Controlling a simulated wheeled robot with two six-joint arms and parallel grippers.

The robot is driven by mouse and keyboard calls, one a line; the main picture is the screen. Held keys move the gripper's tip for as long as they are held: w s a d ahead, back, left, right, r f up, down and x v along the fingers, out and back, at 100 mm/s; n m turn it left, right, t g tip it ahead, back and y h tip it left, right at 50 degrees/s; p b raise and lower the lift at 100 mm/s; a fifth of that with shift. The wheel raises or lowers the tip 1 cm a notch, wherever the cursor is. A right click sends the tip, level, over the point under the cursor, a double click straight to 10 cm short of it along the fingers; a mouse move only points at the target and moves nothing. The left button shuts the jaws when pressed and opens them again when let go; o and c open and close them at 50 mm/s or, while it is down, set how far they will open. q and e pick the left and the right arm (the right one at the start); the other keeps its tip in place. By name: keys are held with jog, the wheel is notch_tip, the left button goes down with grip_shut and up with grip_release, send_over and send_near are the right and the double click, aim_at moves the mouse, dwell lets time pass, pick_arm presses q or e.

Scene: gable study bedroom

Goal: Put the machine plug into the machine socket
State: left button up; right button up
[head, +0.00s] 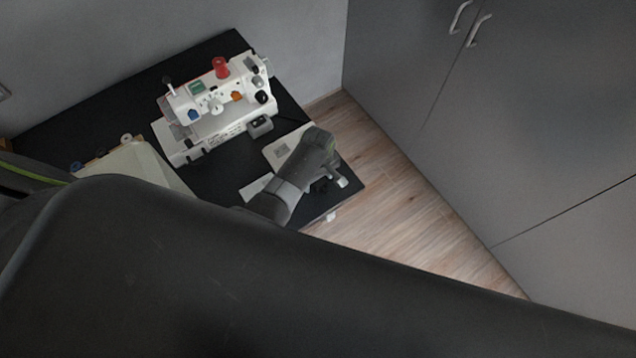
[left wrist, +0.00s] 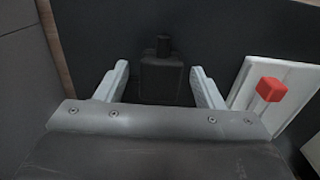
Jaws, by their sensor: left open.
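The white sewing machine (head: 215,105) stands on a black table. A dark grey block (head: 260,126) sits at the right end of its base and looks like the machine socket; its opening is too small to make out. My left gripper (left wrist: 160,66) is open, with its pale fingers apart. The black machine plug (left wrist: 161,80) lies between the fingers, with a gap visible on each side. In the head view my left gripper (head: 332,184) is over the table's front right corner, right of the machine, and its wrist mostly hides the plug. My right gripper is not in view.
A white plate (left wrist: 240,96) with a red block (left wrist: 271,89) lies right of the plug in the left wrist view. Spools (head: 126,138) stand at the table's left. Grey cabinets (head: 490,110) rise at right. Wood floor lies beyond the table (head: 215,172).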

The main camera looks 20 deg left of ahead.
pick_arm(q)
jog(key=c, duration=1)
jog(key=shift+r, duration=0.1)
jog(key=shift+r, duration=0.75)
notch_tip(320, 180, up, 8)
jog(key=shift+r, duration=0.2)
